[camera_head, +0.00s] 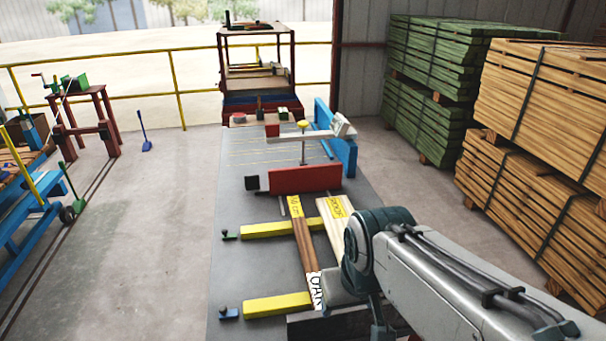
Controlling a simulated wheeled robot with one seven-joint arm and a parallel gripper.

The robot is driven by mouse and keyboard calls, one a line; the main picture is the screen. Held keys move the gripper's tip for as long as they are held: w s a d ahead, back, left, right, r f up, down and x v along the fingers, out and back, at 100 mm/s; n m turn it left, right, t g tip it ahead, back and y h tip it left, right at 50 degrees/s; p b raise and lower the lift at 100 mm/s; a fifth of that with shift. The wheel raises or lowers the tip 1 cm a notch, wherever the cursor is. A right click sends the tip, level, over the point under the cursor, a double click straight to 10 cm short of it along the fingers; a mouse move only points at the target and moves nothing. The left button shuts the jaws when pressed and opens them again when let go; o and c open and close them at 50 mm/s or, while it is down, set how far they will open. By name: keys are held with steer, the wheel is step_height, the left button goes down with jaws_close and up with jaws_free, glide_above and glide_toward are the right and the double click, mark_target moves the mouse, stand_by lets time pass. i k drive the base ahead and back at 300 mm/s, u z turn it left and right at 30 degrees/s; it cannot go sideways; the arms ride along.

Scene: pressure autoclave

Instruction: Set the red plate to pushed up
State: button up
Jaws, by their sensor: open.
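The red plate (305,179) is a flat upright panel that stands across the grey table (239,272), near its middle. It is upright, with its lower edge at or close to the table top; I cannot tell if there is a gap. A yellow-topped post (303,143) rises just behind it, below a pale bar (293,135). My arm reaches in from the lower right, well in front of the plate and apart from it. I cannot make out my gripper's fingers in this view.
Two boards, one brown (304,239) and one pale (334,231), lie in front of the plate. Two yellow bars (276,306) lie crosswise at left. A blue frame (342,145) stands behind right. Timber stacks (525,160) fill the right side; floor at left is partly clear.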

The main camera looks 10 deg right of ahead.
mark_target(323, 177)
steer(key=u, duration=0.25)
steer(key=k, duration=0.35)
steer(key=u, duration=1.05)
steer(key=k, duration=1)
steer(key=u, duration=0.65)
steer(key=i, duration=1.15)
steer(key=z, duration=0.35)
steer(key=i, duration=2.05)
steer(key=z, duration=0.85)
steer(key=i, duration=1.5)
steer(key=z, duration=1.9)
steer(key=i, duration=0.95)
steer(key=z, duration=0.7)
